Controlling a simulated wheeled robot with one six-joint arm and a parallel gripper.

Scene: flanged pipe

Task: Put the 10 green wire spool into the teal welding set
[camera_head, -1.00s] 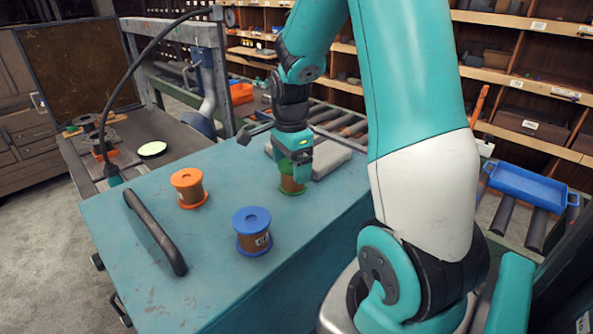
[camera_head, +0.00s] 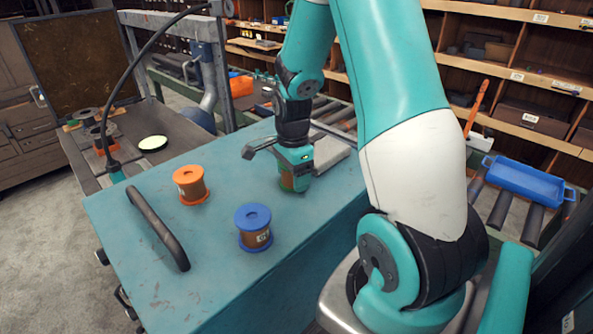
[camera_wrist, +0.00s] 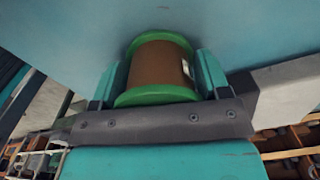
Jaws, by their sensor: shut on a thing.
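The green wire spool (camera_head: 288,184) has green flanges and brown wire, and it stands at the far right part of a teal top. My gripper (camera_head: 294,178) is over it and hides most of it in the head view. In the wrist view the spool (camera_wrist: 160,68) sits between my two teal fingers, which are shut on it. A white label shows on its right side. The teal top belongs to a large teal box (camera_head: 215,225) with a black handle (camera_head: 160,230), which looks like the teal welding set. I cannot make out an opening in it.
An orange spool (camera_head: 191,185) and a blue spool (camera_head: 254,228) stand on the teal top. A grey slab (camera_head: 330,153) lies beside my gripper. A black hose (camera_head: 113,95) arches at the left. A blue tray (camera_head: 530,180) rests on rollers at the right.

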